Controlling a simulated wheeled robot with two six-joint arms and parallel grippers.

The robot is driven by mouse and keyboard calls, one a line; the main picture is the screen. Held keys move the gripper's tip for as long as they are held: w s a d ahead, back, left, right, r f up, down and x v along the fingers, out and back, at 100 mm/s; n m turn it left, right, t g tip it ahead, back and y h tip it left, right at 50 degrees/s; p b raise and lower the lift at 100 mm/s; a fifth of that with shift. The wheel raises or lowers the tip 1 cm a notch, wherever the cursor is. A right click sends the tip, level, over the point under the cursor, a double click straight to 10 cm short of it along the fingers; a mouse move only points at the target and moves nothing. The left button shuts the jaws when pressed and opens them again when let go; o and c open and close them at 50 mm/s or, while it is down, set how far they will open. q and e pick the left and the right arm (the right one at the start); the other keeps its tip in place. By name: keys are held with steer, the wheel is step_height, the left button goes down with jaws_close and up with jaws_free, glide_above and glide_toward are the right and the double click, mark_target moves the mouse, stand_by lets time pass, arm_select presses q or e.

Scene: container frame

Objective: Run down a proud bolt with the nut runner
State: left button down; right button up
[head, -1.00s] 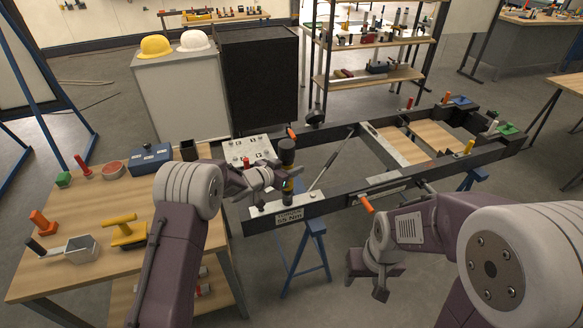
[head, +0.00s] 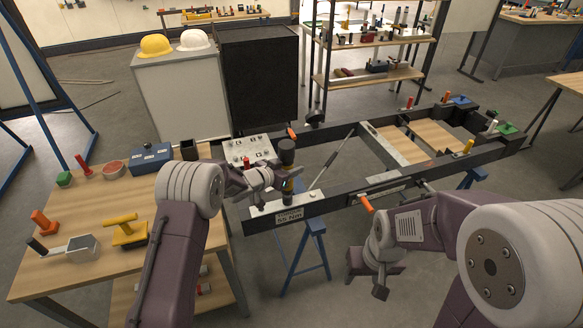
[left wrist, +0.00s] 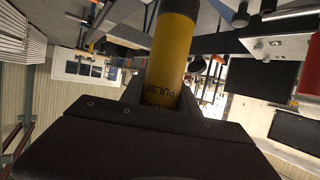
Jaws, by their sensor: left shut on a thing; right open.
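My left gripper (head: 274,178) is shut on the nut runner (head: 287,153), which has a black top and a yellow body. The tool stands roughly upright over the near left end of the dark frame (head: 340,196). Its yellow body with dark lettering fills the middle of the left wrist view (left wrist: 172,55). A bright plate (head: 268,209) with small bolt heads lies under the tool, above a "55 Nm" label (head: 290,217). The tool's lower tip meets the plate area; I cannot tell whether it sits on a bolt. My right gripper (head: 366,277) is open and empty in front of the frame.
A wooden bench (head: 100,262) at left carries a blue box (head: 151,158), a yellow-handled tool (head: 124,232) and other hand tools. A panel with several small fittings (head: 247,151) stands behind the nut runner. Blue trestles (head: 316,243) support the frame. An orange-handled tool (head: 367,204) hangs at its near side.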

arm_select(q)
steer(key=shift+s+f, duration=0.1)
steer(key=shift+f, duration=0.2)
steer(key=shift+r, duration=0.1)
